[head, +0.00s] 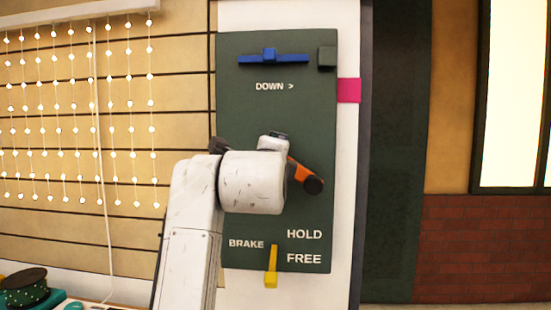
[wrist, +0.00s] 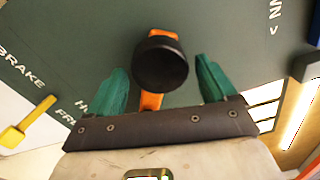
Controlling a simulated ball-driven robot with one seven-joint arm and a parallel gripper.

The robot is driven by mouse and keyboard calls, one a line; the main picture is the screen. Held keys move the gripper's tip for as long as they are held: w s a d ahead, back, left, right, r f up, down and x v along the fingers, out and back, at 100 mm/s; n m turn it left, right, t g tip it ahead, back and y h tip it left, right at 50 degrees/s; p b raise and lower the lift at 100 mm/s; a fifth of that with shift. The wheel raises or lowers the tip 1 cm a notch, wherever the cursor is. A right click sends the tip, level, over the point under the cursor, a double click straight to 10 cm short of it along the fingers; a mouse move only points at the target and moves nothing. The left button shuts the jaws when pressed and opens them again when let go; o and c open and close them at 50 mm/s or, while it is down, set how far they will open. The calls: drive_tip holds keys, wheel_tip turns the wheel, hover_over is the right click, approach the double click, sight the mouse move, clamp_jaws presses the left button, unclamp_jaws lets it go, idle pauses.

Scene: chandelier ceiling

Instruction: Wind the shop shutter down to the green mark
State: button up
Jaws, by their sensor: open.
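A dark green panel (head: 235,120) carries an orange crank arm (head: 300,172) with a black knob (head: 313,185), at the lower right of the crank's hub. In the wrist view the black knob (wrist: 161,63) lies between the two teal fingers of my open gripper (wrist: 160,70), with a visible gap on each side. I cannot tell how deep the knob sits between them. My white arm hides part of the crank in the head view. The yellow brake lever (head: 271,268) points down, its end below the FREE label. I see neither the shutter's edge nor a green mark for certain.
A pink tag (head: 349,90) sticks out at the panel's right. Bead-light strings (head: 90,110) hang left; a spool (head: 25,290) stands lower left.

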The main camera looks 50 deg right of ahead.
drive_tip(key=v, duration=0.9)
drive_tip(key=shift+p, duration=0.4)
drive_tip(key=shift+f, duration=0.1)
wheel_tip(320, 180, down, 36)
drive_tip(key=s+n+g+y, duration=0.2)
drive_tip(key=n+y, duration=0.6)
drive_tip(key=n, duration=1.2)
drive_tip(key=s+a+f+n+g+y, duration=0.2)
drive_tip(key=s+a+f+n+g, duration=0.1)
drive_tip(key=s+f, duration=0.5)
drive_tip(key=s+a+f+n+g+y, duration=0.2)
drive_tip(key=s+a+f+n, duration=0.15)
drive_tip(key=s+f, duration=0.4)
drive_tip(key=s+a+f+n+g+y, duration=0.2)
drive_tip(key=s+f+n+g, duration=0.15)
drive_tip(key=s+f, duration=0.45)
wheel_tip(320, 180, up, 25)
drive_tip(key=s+p, duration=0.1)
drive_tip(key=p, duration=2.3)
drive_tip(key=shift+s+n+p, duration=0.3)
drive_tip(key=shift+n+p, duration=0.1)
drive_tip(key=shift+a+t, duration=0.1)
drive_tip(key=shift+t, duration=0.15)
drive_tip(key=shift+c, duration=0.3)
